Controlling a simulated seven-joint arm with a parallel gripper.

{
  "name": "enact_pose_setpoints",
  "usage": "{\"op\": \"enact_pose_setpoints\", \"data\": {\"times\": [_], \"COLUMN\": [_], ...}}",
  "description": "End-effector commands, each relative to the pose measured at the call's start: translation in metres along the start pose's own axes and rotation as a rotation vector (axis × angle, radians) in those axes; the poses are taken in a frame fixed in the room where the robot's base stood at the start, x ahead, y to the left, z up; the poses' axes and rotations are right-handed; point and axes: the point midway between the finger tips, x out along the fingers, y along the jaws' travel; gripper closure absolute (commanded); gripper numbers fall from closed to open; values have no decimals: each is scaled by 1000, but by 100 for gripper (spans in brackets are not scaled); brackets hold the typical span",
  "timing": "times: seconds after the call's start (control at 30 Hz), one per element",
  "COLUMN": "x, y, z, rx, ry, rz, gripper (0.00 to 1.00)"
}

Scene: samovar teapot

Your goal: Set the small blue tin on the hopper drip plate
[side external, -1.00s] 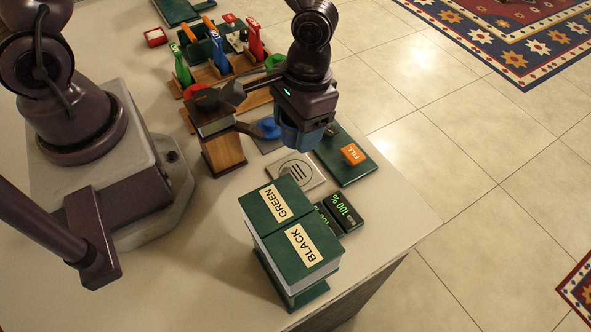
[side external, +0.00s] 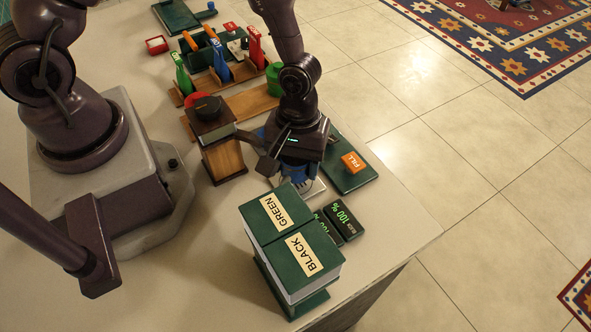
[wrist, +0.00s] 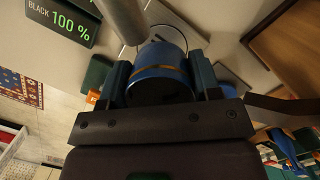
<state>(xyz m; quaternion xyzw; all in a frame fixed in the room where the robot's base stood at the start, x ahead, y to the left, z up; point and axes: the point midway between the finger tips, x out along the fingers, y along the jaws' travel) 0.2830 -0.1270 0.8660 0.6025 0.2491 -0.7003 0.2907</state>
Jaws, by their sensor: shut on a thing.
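The small blue tin (wrist: 158,66), with a copper-coloured band, is between my gripper's (wrist: 160,85) two fingers in the wrist view. My gripper (side external: 297,178) is shut on it, low over the drip plate in the side view. The drip plate (side external: 317,187) is pale metal; only an edge shows there past my gripper. The hopper (side external: 290,235) is a dark green pair of boxes labelled GREEN and BLACK, in front of the plate. I cannot tell whether the tin touches the plate.
A grey metal tube (wrist: 121,18) is close to the tin. A display reading 100 % (side external: 341,219) stands beside the hopper. A green base with an orange FILL tag (side external: 353,162) is to the right. A wooden block (side external: 223,157) stands at left.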

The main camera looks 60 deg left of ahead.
Motion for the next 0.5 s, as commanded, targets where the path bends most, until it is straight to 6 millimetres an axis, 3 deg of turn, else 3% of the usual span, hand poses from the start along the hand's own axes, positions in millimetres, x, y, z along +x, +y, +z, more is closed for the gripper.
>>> {"op": "enact_pose_setpoints", "data": {"times": [0.2,0.5], "x": [28,29], "y": [0,0], "z": [-3,-4], "rx": [2,1], "ry": [-2,0], "rz": [-2,-1], "gripper": [66,66]}}
